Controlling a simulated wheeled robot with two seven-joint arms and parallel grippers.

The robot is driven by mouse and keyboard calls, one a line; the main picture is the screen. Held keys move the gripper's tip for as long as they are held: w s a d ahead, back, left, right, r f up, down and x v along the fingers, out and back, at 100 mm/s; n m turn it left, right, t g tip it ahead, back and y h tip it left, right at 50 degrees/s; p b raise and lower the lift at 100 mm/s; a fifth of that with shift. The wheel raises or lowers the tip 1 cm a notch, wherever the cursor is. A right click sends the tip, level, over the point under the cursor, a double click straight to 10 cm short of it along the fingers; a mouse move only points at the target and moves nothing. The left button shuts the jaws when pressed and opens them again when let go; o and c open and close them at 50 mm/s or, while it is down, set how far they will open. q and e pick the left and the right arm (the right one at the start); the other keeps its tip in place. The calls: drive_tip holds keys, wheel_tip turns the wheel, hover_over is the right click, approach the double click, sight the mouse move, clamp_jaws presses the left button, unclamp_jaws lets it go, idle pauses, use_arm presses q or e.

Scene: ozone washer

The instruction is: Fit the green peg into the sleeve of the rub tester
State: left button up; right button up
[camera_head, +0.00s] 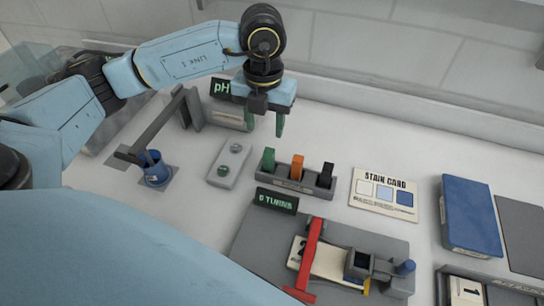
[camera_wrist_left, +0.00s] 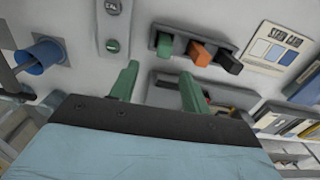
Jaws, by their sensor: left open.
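The green peg (camera_head: 268,161) stands at the left end of a grey rack (camera_head: 290,187), beside an orange peg (camera_head: 297,167) and a black peg (camera_head: 326,175). The green peg also shows in the left wrist view (camera_wrist_left: 165,45). My left gripper (camera_head: 265,125) is open and empty, fingers pointing down, above and behind the rack and apart from the peg. Its green fingers also show in the wrist view (camera_wrist_left: 158,76). The rub tester (camera_head: 258,236) lies in front, with a red bar (camera_head: 311,252) and a dark block (camera_head: 358,263) that looks like the sleeve. My right gripper is not in view.
A blue cup (camera_head: 156,172) and a grey button box (camera_head: 229,163) stand left of the rack. The stain card (camera_head: 384,191) and a blue block (camera_head: 470,215) lie to the right. A pH device (camera_head: 229,117) stands near the gripper. A "turns" display (camera_head: 277,201) sits before the rack.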

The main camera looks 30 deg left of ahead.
sight(269, 151)
use_arm(q)
wheel_tip(269, 151, down, 3)
drive_tip(key=shift+w+f, duration=0.1)
drive_tip(key=shift+f, duration=0.3)
drive_tip(key=shift+d+f, duration=0.1)
drive_tip(key=shift+f, duration=0.45)
drive_tip(key=f, duration=0.4)
drive_tip(key=shift+w+d+f+p, duration=0.15)
drive_tip(key=shift+d+f+p, duration=0.05)
drive_tip(key=shift+p, duration=0.2)
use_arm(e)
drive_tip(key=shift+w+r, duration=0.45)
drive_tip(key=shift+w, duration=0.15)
use_arm(q)
clamp_jaws()
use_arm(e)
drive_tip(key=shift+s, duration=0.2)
